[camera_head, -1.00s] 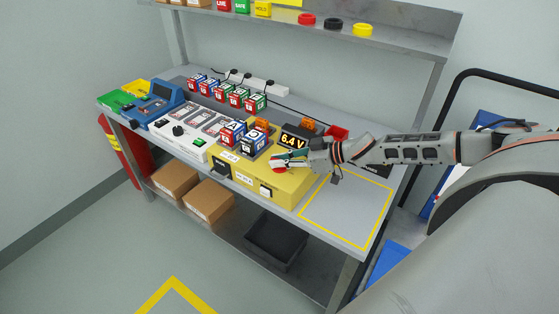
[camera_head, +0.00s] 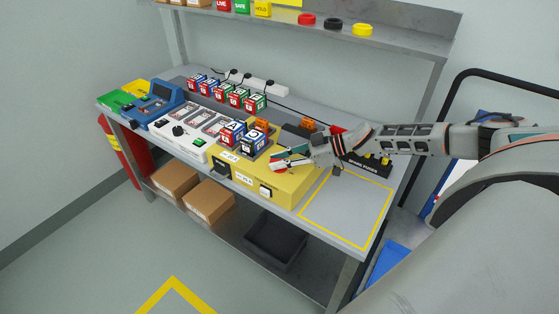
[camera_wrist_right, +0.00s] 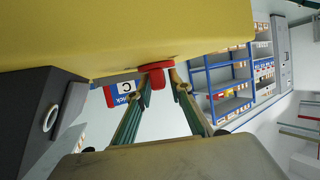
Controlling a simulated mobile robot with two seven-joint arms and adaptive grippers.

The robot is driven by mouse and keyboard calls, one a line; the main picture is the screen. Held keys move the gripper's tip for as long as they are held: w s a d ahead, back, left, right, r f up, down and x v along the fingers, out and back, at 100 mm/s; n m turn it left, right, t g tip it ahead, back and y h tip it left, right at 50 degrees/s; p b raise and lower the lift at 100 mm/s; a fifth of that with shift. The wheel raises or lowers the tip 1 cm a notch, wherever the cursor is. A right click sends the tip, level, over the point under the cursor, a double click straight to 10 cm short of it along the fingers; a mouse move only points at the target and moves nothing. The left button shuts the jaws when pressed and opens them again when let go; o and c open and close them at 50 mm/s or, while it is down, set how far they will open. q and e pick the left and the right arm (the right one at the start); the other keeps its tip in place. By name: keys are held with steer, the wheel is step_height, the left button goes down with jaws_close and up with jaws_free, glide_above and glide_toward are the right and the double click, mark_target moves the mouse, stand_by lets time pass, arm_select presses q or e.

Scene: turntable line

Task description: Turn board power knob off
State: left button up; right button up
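The yellow board unit (camera_head: 280,190) stands on the right part of the bench. Its red power knob (camera_wrist_right: 156,72) shows in the right wrist view, with a round base and a narrow grip. My right gripper (camera_head: 277,163) is at the knob, and its fingers look spread apart. In the right wrist view, the fingertips (camera_wrist_right: 161,76) are on either side of the knob's grip, the left one closest to it. Whether they touch it is unclear. The board's display (camera_head: 298,133) is dark and shows no reading. My left gripper is not in view.
Several lettered cubes (camera_head: 227,94) stand in a row behind the white panel (camera_head: 168,138). A blue device (camera_head: 158,103) is at the left. A yellow-outlined area (camera_head: 345,208) right of the board is clear. A shelf (camera_head: 390,38) hangs above the bench.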

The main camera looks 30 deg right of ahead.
stand_by(0.3)
steer(key=shift+s+d, duration=0.1)
steer(key=shift+d, duration=0.05)
steer(key=v, duration=1.1)
steer(key=shift+s+d+r, duration=0.15)
steer(key=shift+s+d, duration=0.05)
steer(key=shift+s, duration=0.05)
